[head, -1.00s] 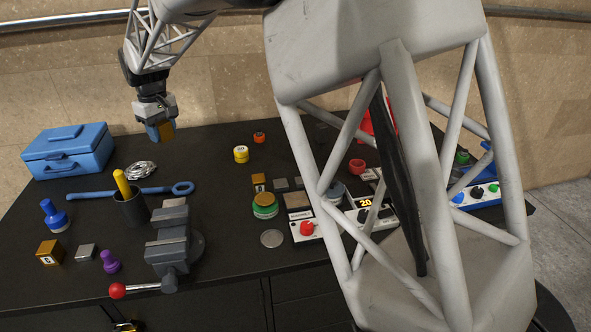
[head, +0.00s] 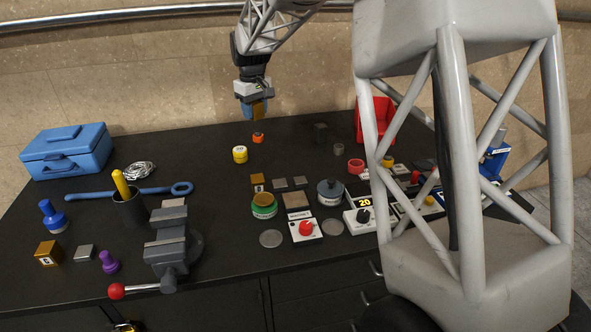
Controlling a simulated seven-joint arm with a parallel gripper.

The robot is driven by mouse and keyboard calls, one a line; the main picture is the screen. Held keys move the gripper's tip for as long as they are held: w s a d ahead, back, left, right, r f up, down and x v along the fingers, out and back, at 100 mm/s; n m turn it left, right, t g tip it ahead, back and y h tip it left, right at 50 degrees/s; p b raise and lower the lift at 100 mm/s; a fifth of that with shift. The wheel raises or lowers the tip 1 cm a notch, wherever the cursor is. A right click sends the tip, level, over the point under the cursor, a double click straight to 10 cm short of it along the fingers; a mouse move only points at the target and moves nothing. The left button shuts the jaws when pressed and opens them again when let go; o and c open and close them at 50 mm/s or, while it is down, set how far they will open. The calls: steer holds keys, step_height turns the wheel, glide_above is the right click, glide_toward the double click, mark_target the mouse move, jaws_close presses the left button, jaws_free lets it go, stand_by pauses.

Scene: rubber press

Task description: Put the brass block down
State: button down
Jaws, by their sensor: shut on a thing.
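My gripper (head: 254,112) is at the back of the bench in the head view, fingers pointing down. It is shut on a brass block (head: 259,109), of which a yellow-brown side shows between the blue fingers. The block is held in the air, above and behind the small orange weight (head: 258,138). Two other brass-coloured blocks are on the bench: one marked block (head: 48,253) at the front left, and one smaller block (head: 257,182) near the middle.
The black bench top (head: 215,225) has free room around its middle and back. A vise (head: 172,243), a blue toolbox (head: 68,150), a wrench (head: 130,191) and a pen cup (head: 131,207) fill the left. Dial boxes (head: 307,230) and a red bin (head: 375,120) are right.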

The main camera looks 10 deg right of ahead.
steer(key=d+m, duration=0.1)
steer(key=d, duration=1.2)
glide_above(295, 169)
step_height(295, 169, down, 11)
steer(key=shift+d, duration=0.1)
steer(key=shift+f, duration=3.1)
steer(key=shift+f, duration=1.9)
steer(key=shift+f, duration=0.15)
